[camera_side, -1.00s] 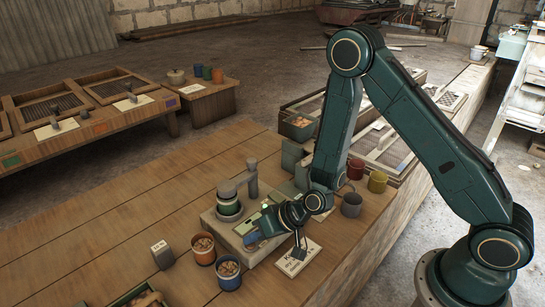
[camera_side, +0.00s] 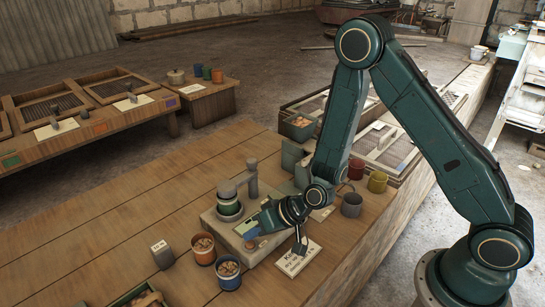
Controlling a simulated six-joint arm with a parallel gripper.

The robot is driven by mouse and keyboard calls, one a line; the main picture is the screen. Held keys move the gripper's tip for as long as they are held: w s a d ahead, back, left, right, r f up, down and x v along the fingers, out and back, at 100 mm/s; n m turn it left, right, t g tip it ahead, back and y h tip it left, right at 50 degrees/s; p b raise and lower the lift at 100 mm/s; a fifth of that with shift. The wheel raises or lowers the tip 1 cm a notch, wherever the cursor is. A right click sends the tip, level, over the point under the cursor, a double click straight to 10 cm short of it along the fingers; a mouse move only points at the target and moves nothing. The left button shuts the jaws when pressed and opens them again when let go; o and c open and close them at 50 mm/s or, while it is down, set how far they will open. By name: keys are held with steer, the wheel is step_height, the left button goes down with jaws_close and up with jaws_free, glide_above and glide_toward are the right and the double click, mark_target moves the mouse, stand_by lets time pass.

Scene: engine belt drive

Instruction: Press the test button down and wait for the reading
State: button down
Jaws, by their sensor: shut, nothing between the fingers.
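The tester is a grey box (camera_side: 222,233) on the bench, with a green-banded cylinder (camera_side: 229,208) standing on it. My gripper (camera_side: 260,230) is shut and empty, low over the box's right side, just behind and right of the button. I cannot tell whether its tips touch the box. No reading is legible.
Orange (camera_side: 203,251) and blue (camera_side: 228,275) cups of small pieces stand in front of the tester. A lettered card (camera_side: 299,257) lies to its right. Grey (camera_side: 351,205), yellow and red cups stand farther right. The bench at left is mostly clear.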

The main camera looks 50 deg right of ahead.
steer(key=shift+r, duration=0.1)
steer(key=shift+r, duration=2.35)
steer(key=shift+r, duration=0.1)
steer(key=r, duration=0.1)
step_height(320, 180, up, 15)
steer(key=n+h, duration=0.2)
steer(key=n, duration=0.1)
glide_above(255, 244)
steer(key=s+d, duration=0.6)
steer(key=s, duration=0.2)
steer(key=s+d+r+h, duration=0.1)
steer(key=s+d+r, duration=0.1)
steer(key=s, duration=0.3)
steer(key=s+d+r+g+h, duration=0.1)
steer(key=s+d+r, duration=0.2)
steer(key=s, duration=0.3)
steer(key=s+d+r+m+h, duration=0.1)
steer(key=s+d+r, duration=0.1)
steer(key=s, duration=0.3)
steer(key=shift+s+d+r+g, duration=0.35)
steer(key=shift+s+r+g, duration=0.05)
steer(key=shift+r, duration=0.05)
stand_by(1.1)
